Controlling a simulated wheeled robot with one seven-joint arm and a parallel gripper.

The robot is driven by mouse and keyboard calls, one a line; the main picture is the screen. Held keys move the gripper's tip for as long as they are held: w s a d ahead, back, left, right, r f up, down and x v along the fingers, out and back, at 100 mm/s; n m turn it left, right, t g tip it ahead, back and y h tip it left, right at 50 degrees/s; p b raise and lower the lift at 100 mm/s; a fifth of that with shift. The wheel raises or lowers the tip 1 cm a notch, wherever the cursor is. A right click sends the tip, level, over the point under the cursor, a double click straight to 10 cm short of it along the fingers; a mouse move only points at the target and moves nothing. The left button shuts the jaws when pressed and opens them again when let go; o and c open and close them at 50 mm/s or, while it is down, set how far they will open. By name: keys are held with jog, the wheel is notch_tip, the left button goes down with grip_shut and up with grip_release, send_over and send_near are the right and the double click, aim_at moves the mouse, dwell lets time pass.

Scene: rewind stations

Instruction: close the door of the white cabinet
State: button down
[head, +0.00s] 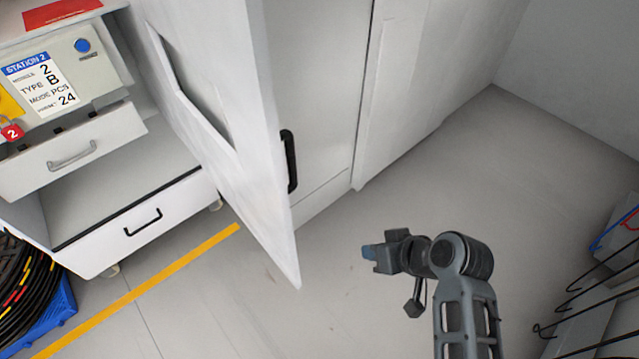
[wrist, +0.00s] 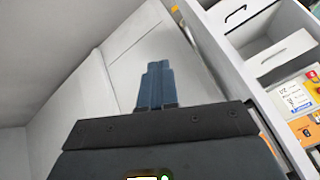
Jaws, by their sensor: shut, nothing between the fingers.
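The white cabinet (head: 325,95) stands at the upper middle of the head view. Its tall white door (head: 235,165) stands open, swung out toward me, with its lower corner over the floor. A black vertical handle (head: 290,160) shows just right of the door's near edge. In the wrist view the blue fingers (wrist: 156,72) are together and empty, in front of pale panels. A long white edge, possibly the door's, runs diagonally right of them.
A station with drawers (head: 140,215) stands left of the door, with a yellow floor line (head: 140,290) in front. A blue crate (head: 55,315) of coiled cables is at lower left. Black hooks (head: 585,290) are at the right edge. The floor between is clear.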

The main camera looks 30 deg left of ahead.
jog(key=w+a+r+n+g, duration=0.3)
jog(key=w+a+r, duration=0.3)
jog(key=r, duration=0.4)
jog(key=n+g, duration=0.3)
send_near(296, 189)
jog(key=shift+h, duration=0.3)
jog(key=shift+s+a+f+p, duration=0.45)
jog(key=shift+s+a+f, duration=0.15)
jog(key=shift+s, duration=0.35)
jog(key=shift+s+a+f+p, duration=0.5)
jog(key=shift+s+a, duration=0.25)
jog(key=shift+s, duration=0.2)
jog(key=shift+s+a+f+p, duration=0.4)
jog(key=shift+s+a+f, duration=0.2)
jog(key=shift+s, duration=0.35)
jog(key=shift+a, duration=0.1)
